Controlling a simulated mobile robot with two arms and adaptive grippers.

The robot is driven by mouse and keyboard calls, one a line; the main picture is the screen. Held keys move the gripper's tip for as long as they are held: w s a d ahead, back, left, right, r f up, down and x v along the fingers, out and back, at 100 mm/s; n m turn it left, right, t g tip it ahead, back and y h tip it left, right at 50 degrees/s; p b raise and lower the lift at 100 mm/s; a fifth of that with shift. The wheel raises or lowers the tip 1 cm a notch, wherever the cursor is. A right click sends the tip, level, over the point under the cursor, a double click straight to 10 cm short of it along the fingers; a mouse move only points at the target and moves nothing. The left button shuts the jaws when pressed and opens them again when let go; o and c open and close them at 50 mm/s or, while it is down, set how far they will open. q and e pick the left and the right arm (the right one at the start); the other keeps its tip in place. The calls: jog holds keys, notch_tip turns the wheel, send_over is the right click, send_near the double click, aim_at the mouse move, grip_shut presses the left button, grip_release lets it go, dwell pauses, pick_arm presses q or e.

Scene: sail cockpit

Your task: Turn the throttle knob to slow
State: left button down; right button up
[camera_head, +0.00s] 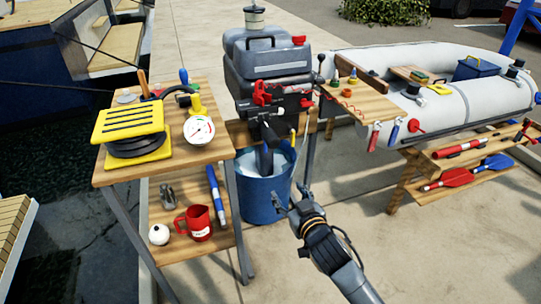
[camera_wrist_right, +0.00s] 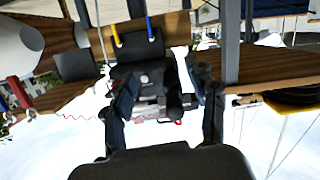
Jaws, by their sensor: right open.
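The grey and black outboard motor (camera_head: 268,65) stands upright on a wooden stand in the head view, with red parts on its front. A dark tiller handle (camera_head: 272,135) points forward and down from it. I cannot make out the throttle knob or its markings clearly. My right gripper (camera_head: 289,194) is open and empty, in front of and below the handle, apart from it. In the right wrist view, the dark motor (camera_wrist_right: 150,78) shows beyond the spread fingers of my right gripper (camera_wrist_right: 163,103). My left gripper is not in view.
A blue bucket (camera_head: 264,190) stands under the motor. At left, a wooden shelf table (camera_head: 112,178) carries a yellow pump, a gauge and a red mug (camera_head: 199,224). At right are an inflatable boat (camera_head: 463,95) and a bench with paddles. The front right pavement is clear.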

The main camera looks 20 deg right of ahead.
aim_at(275, 144)
notch_tip(275, 144, up, 10)
jog(key=s+t+b, duration=0.2)
jog(key=t, duration=0.1)
jog(key=w, duration=0.4)
jog(key=w+a, duration=0.1)
jog(key=w, duration=0.3)
jog(key=w+b, duration=0.1)
jog(key=w, duration=0.4)
jog(key=shift+a+r, duration=0.15)
jog(key=shift+w, duration=0.5)
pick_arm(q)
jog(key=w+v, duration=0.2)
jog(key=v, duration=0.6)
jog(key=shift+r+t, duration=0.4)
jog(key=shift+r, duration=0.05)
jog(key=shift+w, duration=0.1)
pick_arm(e)
jog(key=c, duration=1.2)
